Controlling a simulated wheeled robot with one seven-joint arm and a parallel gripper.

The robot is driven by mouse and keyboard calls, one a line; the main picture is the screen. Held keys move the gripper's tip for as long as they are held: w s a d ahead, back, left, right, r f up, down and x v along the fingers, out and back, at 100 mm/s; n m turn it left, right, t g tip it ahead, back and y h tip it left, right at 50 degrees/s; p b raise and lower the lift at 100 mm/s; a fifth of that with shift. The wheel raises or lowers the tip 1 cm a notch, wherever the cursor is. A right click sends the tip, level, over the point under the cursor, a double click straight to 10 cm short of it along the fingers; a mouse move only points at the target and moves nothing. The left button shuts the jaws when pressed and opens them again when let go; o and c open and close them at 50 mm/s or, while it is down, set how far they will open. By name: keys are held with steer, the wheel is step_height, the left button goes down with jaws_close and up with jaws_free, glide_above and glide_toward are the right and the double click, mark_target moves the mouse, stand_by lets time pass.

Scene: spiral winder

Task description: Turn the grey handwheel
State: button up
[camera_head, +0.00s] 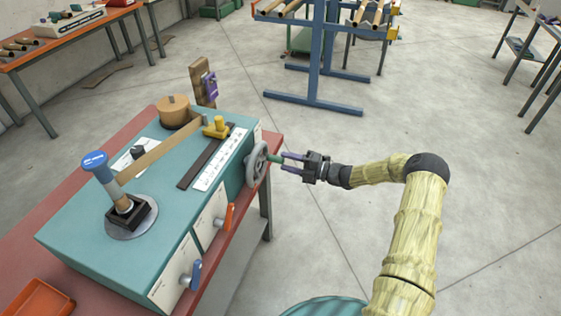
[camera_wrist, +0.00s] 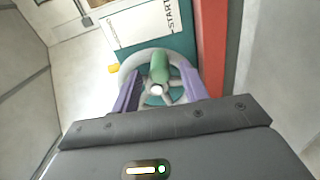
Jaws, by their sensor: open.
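The grey handwheel (camera_head: 250,174) is upright on the right end of the teal machine (camera_head: 100,222). A green handle (camera_head: 273,158) sticks out from its rim toward my gripper. My gripper (camera_head: 284,161) is open, its two purple fingers just right of the handle's free end. In the wrist view the wheel's rim (camera_wrist: 126,68) and spokes show beyond the fingers. The green handle (camera_wrist: 159,68) lies between the lines of the fingers (camera_wrist: 158,84), with space on both sides. I see no contact; whether the tips overlap the handle's end is hard to tell.
An orange lever (camera_head: 229,216) and a blue lever (camera_head: 195,274) stick out from the machine's front, below and left of the wheel. The red bench edge (camera_head: 263,150) runs close under the wheel. A blue rack (camera_head: 320,60) stands behind.

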steer(key=b+v, duration=0.1)
steer(key=v, duration=1.2)
steer(key=shift+d+b, duration=0.35)
steer(key=shift+b, duration=0.05)
steer(key=shift+s, duration=0.1)
steer(key=n+b, duration=0.1)
steer(key=n, duration=0.6)
steer(key=n+b, duration=0.2)
steer(key=n, duration=0.5)
steer(key=n+b, duration=0.1)
steer(key=n, duration=0.6)
steer(key=shift+s+d+r+n+b, duration=0.1)
steer(key=shift+s+d+n+b, duration=0.1)
steer(key=shift+d+n+b, duration=0.2)
steer(key=shift+a, duration=0.1)
steer(key=p, duration=0.2)
glide_toward(262, 165)
steer(key=w+a, duration=0.1)
steer(key=w+r, duration=0.1)
steer(key=w, duration=0.1)
steer(key=w+a, duration=0.1)
steer(key=shift+w+a+r, duration=0.25)
steer(key=shift+a+r, duration=0.05)
steer(key=shift+c, duration=0.4)
